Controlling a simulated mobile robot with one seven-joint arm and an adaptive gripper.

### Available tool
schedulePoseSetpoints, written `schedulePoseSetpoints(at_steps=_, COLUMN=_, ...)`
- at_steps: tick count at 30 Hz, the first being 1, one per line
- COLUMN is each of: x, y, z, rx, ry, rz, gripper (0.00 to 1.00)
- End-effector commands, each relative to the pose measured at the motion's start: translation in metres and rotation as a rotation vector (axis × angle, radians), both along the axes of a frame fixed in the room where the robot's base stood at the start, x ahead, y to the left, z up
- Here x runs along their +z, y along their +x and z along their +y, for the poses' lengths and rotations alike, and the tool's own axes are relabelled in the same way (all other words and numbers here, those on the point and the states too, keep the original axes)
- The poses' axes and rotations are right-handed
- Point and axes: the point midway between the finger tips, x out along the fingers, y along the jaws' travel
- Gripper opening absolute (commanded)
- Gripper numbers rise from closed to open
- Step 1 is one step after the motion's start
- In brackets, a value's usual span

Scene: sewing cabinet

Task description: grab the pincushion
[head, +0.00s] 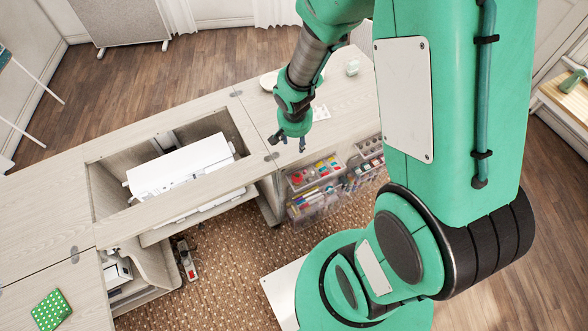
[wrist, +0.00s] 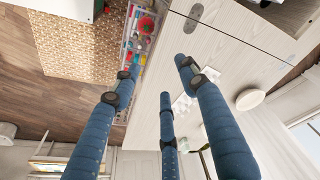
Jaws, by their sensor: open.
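A round red thing (wrist: 146,25) with some green beside it sits among small items in a clear bin in the wrist view; it looks like the pincushion, but it is too small to be sure. Red items (head: 297,178) also show in that bin in the head view, where I cannot tell which one it is. My gripper (head: 289,143) is over the table's front edge, above and behind the bin. In the wrist view its three blue fingers (wrist: 156,76) are spread apart with nothing between them.
The clear storage bins (head: 318,200) hang on the table's front side, full of coloured supplies. A white sewing machine (head: 180,165) lies in the cabinet opening to the left. A round pale dish (head: 270,81) and a small pale green block (head: 352,68) are on the tabletop.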

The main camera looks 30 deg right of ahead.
Motion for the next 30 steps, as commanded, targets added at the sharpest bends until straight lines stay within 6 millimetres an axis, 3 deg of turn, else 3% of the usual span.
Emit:
schedulePoseSetpoints(at_steps=1, x=-0.021, y=-0.004, z=-0.001, rx=-0.013, ry=0.007, rz=0.019, gripper=0.43)
schedulePoseSetpoints(at_steps=6, x=-0.073, y=-0.011, z=0.000, rx=-0.056, ry=0.034, rz=0.047, gripper=0.43)
schedulePoseSetpoints(at_steps=12, x=-0.108, y=-0.019, z=0.002, rx=-0.087, ry=0.055, rz=0.065, gripper=0.43)
schedulePoseSetpoints(at_steps=30, x=-0.120, y=-0.019, z=0.002, rx=-0.094, ry=0.060, rz=0.068, gripper=0.43)
